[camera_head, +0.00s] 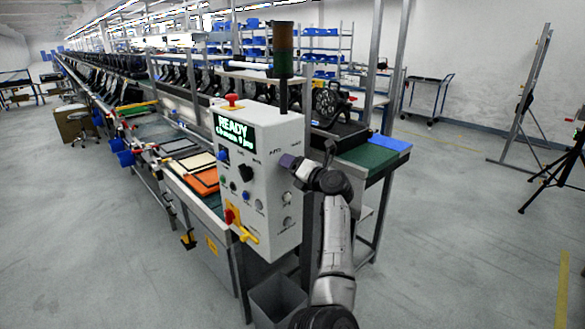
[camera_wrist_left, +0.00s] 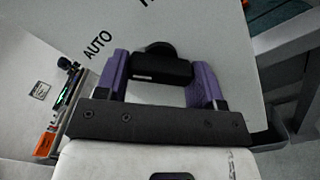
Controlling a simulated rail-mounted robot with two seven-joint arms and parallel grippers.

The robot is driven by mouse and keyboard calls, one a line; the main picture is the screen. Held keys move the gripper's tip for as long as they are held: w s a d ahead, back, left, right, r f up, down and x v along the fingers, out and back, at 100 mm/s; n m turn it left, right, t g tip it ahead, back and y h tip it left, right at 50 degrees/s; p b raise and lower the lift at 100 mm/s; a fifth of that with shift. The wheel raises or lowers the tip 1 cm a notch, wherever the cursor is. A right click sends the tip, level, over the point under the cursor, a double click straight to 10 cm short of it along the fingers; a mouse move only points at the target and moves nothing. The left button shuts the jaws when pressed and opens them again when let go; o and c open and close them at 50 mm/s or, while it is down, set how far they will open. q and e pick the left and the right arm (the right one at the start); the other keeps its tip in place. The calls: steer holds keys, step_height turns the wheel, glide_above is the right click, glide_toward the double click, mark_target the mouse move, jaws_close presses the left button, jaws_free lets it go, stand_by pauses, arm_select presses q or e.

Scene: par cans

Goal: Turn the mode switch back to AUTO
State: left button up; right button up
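The mode switch (camera_wrist_left: 162,66) is a black knob on the pale side face of the control box (camera_head: 279,208). In the left wrist view it sits between the two purple fingers of my left gripper (camera_head: 290,161). The fingers appear to touch both ends of the knob, so the gripper looks shut on it. The AUTO label (camera_wrist_left: 98,44) is printed up and left of the knob; another label is cut off at the top edge. Which way the knob points is hard to tell. In the head view the gripper hides the switch. My right gripper is not in view.
A red button (camera_head: 233,102) and a signal tower (camera_head: 283,50) stand on top. A green-topped bench (camera_head: 375,158) is close behind my arm.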

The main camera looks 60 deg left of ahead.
arm_select(q)
steer(key=o, duration=0.4)
steer(key=shift+d, duration=0.1)
steer(key=v, duration=1.3)
steer(key=shift+d+p, duration=0.3)
steer(key=shift+p, duration=0.15)
